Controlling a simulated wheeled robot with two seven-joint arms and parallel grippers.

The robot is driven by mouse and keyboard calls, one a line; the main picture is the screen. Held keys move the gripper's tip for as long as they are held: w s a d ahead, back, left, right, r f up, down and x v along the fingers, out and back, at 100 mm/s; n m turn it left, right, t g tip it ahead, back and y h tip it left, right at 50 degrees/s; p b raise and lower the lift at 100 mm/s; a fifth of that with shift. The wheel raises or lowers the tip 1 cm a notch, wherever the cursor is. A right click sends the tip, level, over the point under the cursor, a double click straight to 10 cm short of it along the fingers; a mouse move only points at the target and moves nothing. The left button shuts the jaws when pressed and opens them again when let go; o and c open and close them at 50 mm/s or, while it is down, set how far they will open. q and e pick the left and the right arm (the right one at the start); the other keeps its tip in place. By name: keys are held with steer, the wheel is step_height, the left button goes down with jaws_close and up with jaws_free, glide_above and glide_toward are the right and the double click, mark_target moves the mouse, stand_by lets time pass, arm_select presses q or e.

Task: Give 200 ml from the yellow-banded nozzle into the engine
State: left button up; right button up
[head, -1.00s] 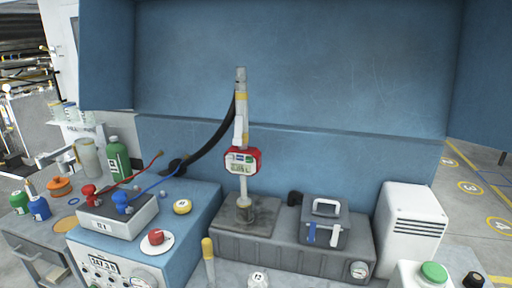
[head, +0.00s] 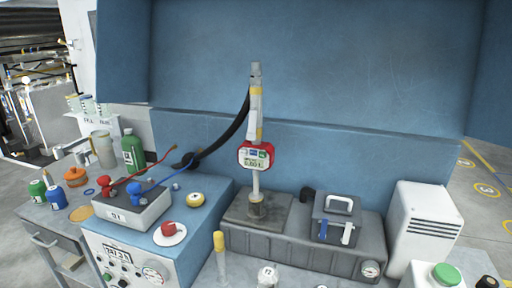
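The yellow-banded nozzle (head: 256,98) stands upright at the middle of the head view, with a black hose running from it down to the left. Its red meter (head: 256,155) has a small lit display, too small to read with certainty. The nozzle's lower tube goes down to a dark round fitting (head: 256,208) on a grey ridged block (head: 290,240). I cannot tell whether this block is the engine; nothing else in view is clearly one. Neither of my grippers is in view, and nothing is seen holding the nozzle.
A grey box with red and blue clips (head: 132,210) sits on a blue cabinet at left. A grey case with a white handle (head: 337,218) stands right of the nozzle. A white vented unit (head: 424,222) is farther right. Bottles and cups crowd the left table.

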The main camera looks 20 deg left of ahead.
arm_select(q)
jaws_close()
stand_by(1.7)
